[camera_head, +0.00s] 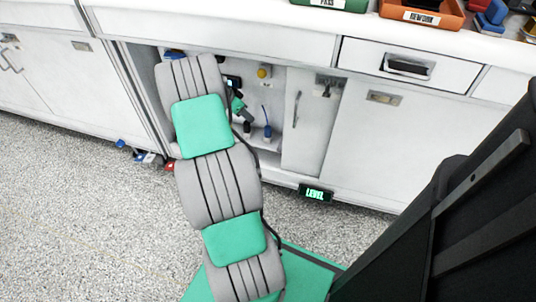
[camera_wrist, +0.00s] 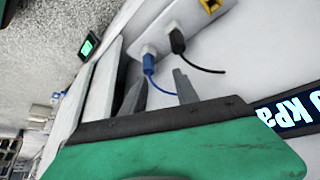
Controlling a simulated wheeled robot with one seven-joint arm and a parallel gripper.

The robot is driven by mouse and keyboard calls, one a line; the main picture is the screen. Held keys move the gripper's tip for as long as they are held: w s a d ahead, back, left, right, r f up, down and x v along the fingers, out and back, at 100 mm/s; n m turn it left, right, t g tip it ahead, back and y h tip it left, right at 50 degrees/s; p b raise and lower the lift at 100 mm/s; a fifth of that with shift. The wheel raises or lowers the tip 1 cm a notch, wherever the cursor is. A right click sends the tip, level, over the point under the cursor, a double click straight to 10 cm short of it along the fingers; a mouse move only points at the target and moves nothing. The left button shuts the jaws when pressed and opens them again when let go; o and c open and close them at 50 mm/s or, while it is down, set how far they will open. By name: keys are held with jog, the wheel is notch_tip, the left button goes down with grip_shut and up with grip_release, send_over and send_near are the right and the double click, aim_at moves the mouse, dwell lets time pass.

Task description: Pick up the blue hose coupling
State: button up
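A small blue fitting with a thin blue line, which looks like the blue hose coupling (camera_head: 267,131), stands upright in the open cabinet bay. In the wrist view the blue coupling (camera_wrist: 148,63) sits at a white block, its line running toward my fingers. My gripper (camera_head: 243,108) is inside the bay, up and left of the coupling. My arm hides the bay's left part.
A black plug (camera_wrist: 177,41) with a black cable stands beside the coupling. A kPa display (camera_wrist: 295,110) is close by my gripper. A yellow knob (camera_head: 264,71) is on the back wall. A cabinet door (camera_head: 305,125) bounds the bay's right. A LEVEL display (camera_head: 315,193) is below.

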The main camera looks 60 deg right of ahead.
aim_at(268, 127)
jog(key=s+d+f+m, duration=0.1)
jog(key=f, duration=0.1)
jog(key=s+d+f+m+b, duration=0.1)
jog(key=s+d+f, duration=0.1)
jog(key=f, duration=0.1)
jog(key=s+d+f+g, duration=0.1)
jog(key=s+f, duration=0.1)
jog(key=shift+s+d+f+m+b, duration=0.25)
jog(key=shift+d+m+b, duration=0.05)
jog(key=shift+m, duration=0.1)
jog(key=b+x, duration=0.3)
jog(key=x, duration=0.3)
jog(key=shift+f, duration=0.25)
jog(key=shift+r, duration=0.1)
grip_shut()
